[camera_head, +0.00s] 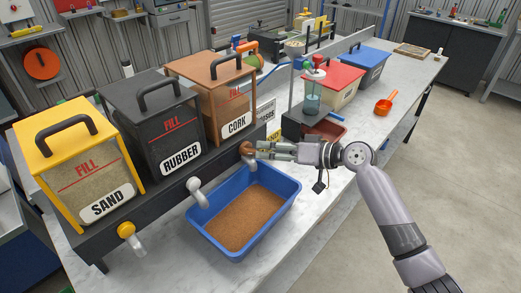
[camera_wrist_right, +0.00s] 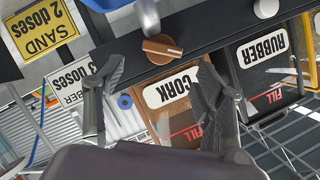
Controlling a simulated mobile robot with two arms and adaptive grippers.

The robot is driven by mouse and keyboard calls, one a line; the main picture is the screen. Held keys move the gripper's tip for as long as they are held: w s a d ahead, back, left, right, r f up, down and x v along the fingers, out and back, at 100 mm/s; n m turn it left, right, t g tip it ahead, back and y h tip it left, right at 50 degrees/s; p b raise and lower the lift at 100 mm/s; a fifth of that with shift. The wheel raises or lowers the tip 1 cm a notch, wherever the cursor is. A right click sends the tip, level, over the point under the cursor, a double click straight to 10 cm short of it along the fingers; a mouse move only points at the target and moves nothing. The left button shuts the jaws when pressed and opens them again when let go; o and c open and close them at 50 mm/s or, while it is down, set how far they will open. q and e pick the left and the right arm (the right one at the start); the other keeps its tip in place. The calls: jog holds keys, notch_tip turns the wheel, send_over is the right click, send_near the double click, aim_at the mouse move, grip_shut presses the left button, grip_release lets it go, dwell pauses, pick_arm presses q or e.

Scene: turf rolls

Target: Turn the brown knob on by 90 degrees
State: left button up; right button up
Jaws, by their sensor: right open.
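The brown knob (camera_head: 246,148) sits on the dark front rail below the cork bin (camera_head: 222,95), above a grey spout. In the right wrist view, which is upside down, the brown knob (camera_wrist_right: 162,48) shows whole, its grip bar nearly level and slightly tilted. My right gripper (camera_head: 262,150) is at the knob's right in the head view, fingers pointing at it. In the wrist view, the right gripper's fingers (camera_wrist_right: 160,72) are spread wide and empty, with the knob in line with the gap between them. Contact is not visible. My left gripper is not in view.
A blue tray (camera_head: 293,184) of brown granules stands below the spouts. The rubber bin (camera_head: 160,115) with a white knob and the sand bin (camera_head: 75,165) with a yellow knob (camera_head: 126,229) stand left. A dispenser (camera_head: 312,98) and an orange scoop (camera_head: 384,105) are right.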

jog(key=v, duration=0.7)
jog(key=shift+c, duration=0.3)
